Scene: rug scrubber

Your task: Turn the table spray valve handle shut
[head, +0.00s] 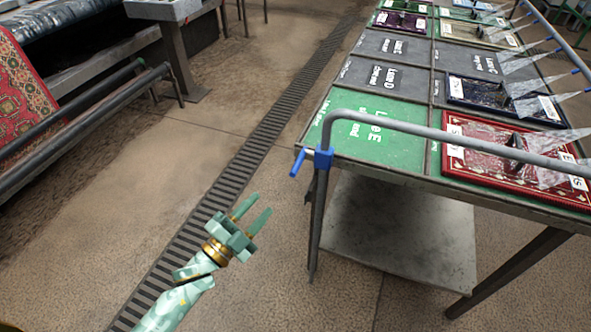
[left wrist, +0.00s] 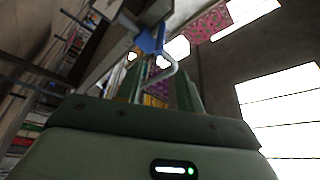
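The blue spray valve (head: 323,158) sits on the grey spray pipe (head: 400,131) at the near left corner of the table. Its blue handle (head: 298,163) sticks out to the left and slants slightly down, across the pipe. My left gripper (head: 261,204) is below and left of the handle, apart from it, with its two fingers spread and nothing between them. In the left wrist view the blue valve (left wrist: 150,42) shows beyond the fingertips. Pale spray cones (head: 541,85) come from the pipe over the table. My right gripper is not in view.
The table (head: 480,187) holds rug samples in labelled lanes, with a lower shelf (head: 400,230) beneath. A table leg (head: 317,225) stands right of my left gripper. A drain grate (head: 225,193) crosses the floor. A rug (head: 32,95) and rails are at the left.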

